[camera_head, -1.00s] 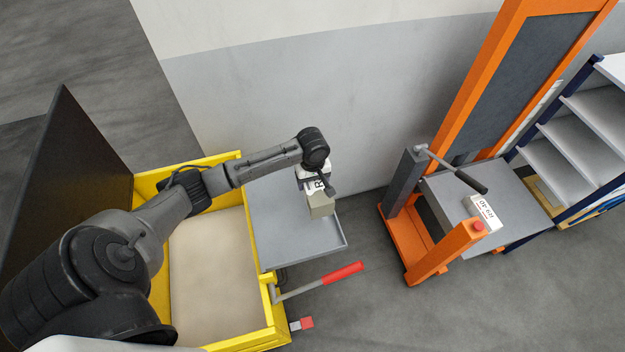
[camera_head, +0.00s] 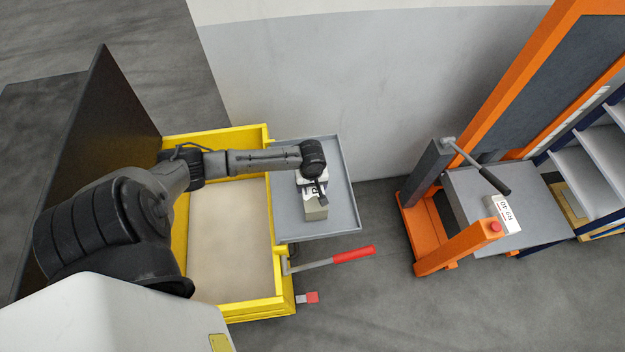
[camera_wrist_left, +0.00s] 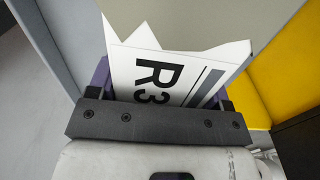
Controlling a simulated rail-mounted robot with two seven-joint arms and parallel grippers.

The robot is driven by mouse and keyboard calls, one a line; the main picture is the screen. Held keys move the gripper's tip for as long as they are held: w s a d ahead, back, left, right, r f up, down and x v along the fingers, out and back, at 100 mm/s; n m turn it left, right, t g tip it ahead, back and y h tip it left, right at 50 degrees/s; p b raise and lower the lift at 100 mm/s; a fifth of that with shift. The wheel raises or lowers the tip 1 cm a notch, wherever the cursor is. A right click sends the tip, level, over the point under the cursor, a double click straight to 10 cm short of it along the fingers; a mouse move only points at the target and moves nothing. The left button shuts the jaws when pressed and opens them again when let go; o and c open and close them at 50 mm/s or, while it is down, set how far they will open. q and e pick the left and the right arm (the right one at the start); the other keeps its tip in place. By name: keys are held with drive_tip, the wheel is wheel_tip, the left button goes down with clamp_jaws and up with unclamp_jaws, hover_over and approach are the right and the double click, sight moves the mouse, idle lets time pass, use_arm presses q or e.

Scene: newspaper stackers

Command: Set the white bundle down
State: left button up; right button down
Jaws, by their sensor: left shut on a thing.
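My left gripper (camera_head: 314,190) is shut on the white bundle (camera_head: 316,211), a pale grey-beige block, over the grey side tray (camera_head: 345,212) of the yellow bin. I cannot tell whether the bundle's underside touches the tray. In the left wrist view, a white label (camera_wrist_left: 160,78) with "R3" on it stands between the gripper's fingers (camera_wrist_left: 165,95), with the pale bundle (camera_wrist_left: 200,22) behind it. My right gripper is not in view.
The yellow bin (camera_head: 284,278) with a beige floor adjoins the tray. A red-handled lever (camera_head: 352,254) sticks out in front of the tray. An orange stacker (camera_head: 428,240) at the right has a grey platform (camera_head: 470,183) bearing a labelled block (camera_head: 503,214). A grey wall stands behind.

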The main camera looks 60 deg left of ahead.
use_arm(q)
drive_tip(key=shift+w+f, duration=0.1)
drive_tip(key=shift+f, duration=0.5)
drive_tip(key=o, duration=1.6)
drive_tip(key=shift+f, duration=0.2)
